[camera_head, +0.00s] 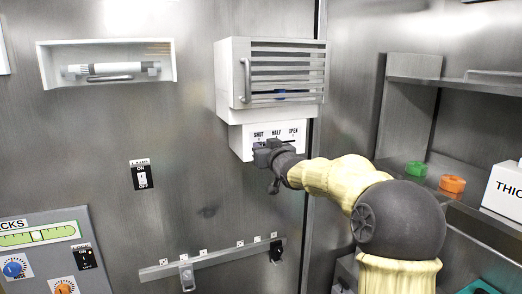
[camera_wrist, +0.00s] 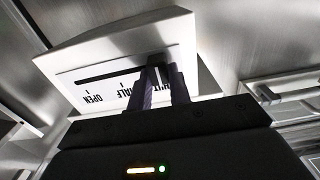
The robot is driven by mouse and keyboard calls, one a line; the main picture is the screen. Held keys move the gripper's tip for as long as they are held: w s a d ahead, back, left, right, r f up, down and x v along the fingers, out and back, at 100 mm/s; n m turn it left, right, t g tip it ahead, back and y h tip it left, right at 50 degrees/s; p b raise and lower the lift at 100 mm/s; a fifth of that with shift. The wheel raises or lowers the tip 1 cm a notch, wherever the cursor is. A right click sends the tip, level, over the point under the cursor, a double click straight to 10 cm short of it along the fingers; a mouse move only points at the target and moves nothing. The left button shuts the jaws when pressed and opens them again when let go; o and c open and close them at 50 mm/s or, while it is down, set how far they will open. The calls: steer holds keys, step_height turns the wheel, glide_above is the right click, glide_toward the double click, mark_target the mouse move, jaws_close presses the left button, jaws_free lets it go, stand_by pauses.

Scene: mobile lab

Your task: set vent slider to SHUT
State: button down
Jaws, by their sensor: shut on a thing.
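The vent box (camera_head: 270,75) is a white louvred housing on the steel wall. Below it is a slider panel (camera_head: 291,143) with the labels SHUT, HALF and OPEN from left to right. My gripper (camera_head: 262,151) is at the left part of this panel, below the SHUT label. In the wrist view the panel (camera_wrist: 95,62) appears upside down, with its dark slot visible. There my gripper (camera_wrist: 160,72) has its fingers close together at the SHUT end of the slot.
A light switch (camera_head: 142,176) is on the wall to the left. A rail with a dark hook (camera_head: 276,252) runs below the vent.

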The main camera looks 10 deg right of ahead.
steer(key=shift+a, duration=0.2)
steer(key=c, duration=1.3)
jaws_free()
steer(key=shift+a, duration=0.15)
steer(key=shift+s+d, duration=0.1)
steer(key=shift+d, duration=0.1)
steer(key=s+b, duration=0.1)
steer(key=s, duration=0.4)
steer(key=s+d, duration=0.1)
steer(key=s, duration=0.5)
steer(key=s+d+b, duration=0.1)
steer(key=s, duration=0.5)
steer(key=shift+d+b, duration=0.25)
steer(key=shift+b, duration=0.1)
